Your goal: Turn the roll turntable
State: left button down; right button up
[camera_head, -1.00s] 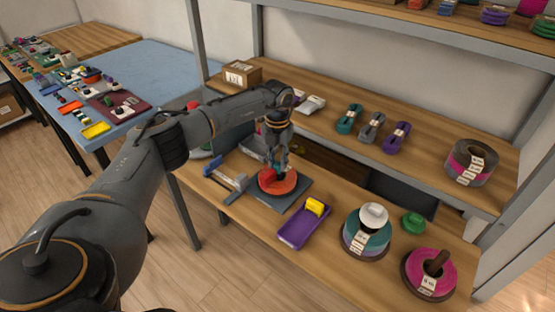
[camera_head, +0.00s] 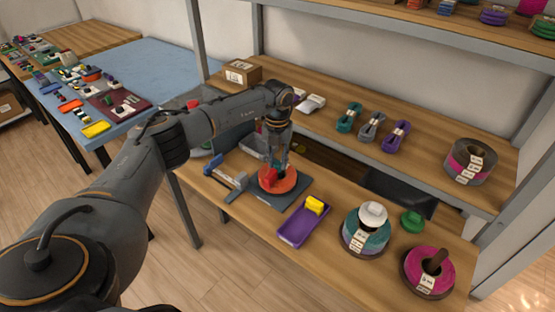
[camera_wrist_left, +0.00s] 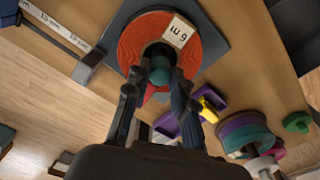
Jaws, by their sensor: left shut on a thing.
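The roll turntable is a dark grey square base (camera_head: 297,193) carrying an orange-red cord roll (camera_head: 285,186) on the lower wooden bench. In the left wrist view the orange-red roll (camera_wrist_left: 138,38) shows a white "6 m" label and a dark centre. My left gripper (camera_head: 277,166) points down over the roll's middle. In the left wrist view my left gripper (camera_wrist_left: 159,75) is shut on a rounded green knob (camera_wrist_left: 161,76) at the roll's centre. A red piece shows beside the fingers. The fingers partly hide the knob and centre. My right gripper is not in view.
A caliper-like tool (camera_head: 225,174) lies left of the base. A purple tray (camera_head: 296,228) with a yellow block (camera_head: 315,205) is in front at right. Stacked rolls (camera_head: 365,237) and a pink roll (camera_head: 428,272) stand farther right. The upper shelf (camera_head: 325,125) overhangs behind.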

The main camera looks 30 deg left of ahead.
pick_arm(q)
jog(key=c, duration=1.1)
grip_release()
notch_tip(320, 180, up, 12)
jog(key=shift+r, duration=0.1)
